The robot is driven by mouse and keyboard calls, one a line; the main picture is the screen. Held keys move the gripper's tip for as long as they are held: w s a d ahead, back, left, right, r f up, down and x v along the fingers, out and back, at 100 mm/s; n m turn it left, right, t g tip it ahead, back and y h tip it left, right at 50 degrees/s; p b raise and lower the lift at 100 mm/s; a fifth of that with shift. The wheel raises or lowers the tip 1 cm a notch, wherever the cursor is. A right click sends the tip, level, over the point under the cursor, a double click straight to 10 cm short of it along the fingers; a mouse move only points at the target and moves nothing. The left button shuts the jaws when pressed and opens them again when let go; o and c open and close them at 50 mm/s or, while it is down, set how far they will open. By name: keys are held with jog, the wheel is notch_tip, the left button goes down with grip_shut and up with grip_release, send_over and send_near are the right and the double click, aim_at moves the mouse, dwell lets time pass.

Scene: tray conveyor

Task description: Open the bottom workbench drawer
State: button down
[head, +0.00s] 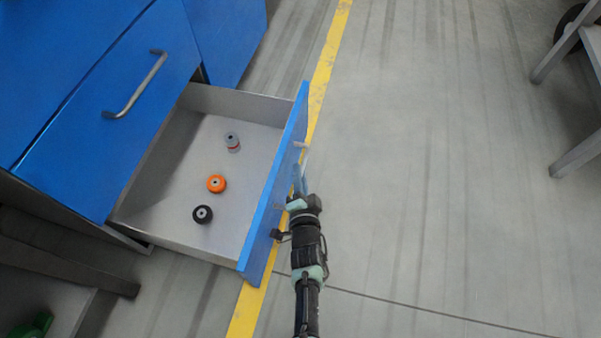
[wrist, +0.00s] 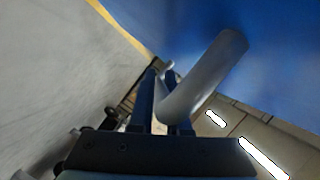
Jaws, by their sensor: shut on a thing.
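The bottom workbench drawer (head: 250,104) is pulled well out from the blue workbench in the head view. Its blue front panel (head: 268,215) stands near the yellow floor line. Inside lie an orange round part (head: 216,184), a black one (head: 203,214) and a grey one with a red band (head: 232,142). My gripper (head: 300,180) is at the outer side of the drawer front, at its handle. The wrist view shows the grey bar handle (wrist: 205,75) running between the fingers (wrist: 160,105), which are shut on it. Most of the handle is hidden in the head view.
A closed blue drawer with a grey handle (head: 136,85) is above the open one. A grey metal frame (head: 570,50) stands at the far right. A green object (head: 32,326) lies at the lower left. The floor between is clear.

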dwell(0.3)
jog(key=c, duration=0.9)
grip_release()
jog(key=p+v, duration=0.7)
jog(key=v, duration=0.6)
jog(key=shift+w+r, duration=0.1)
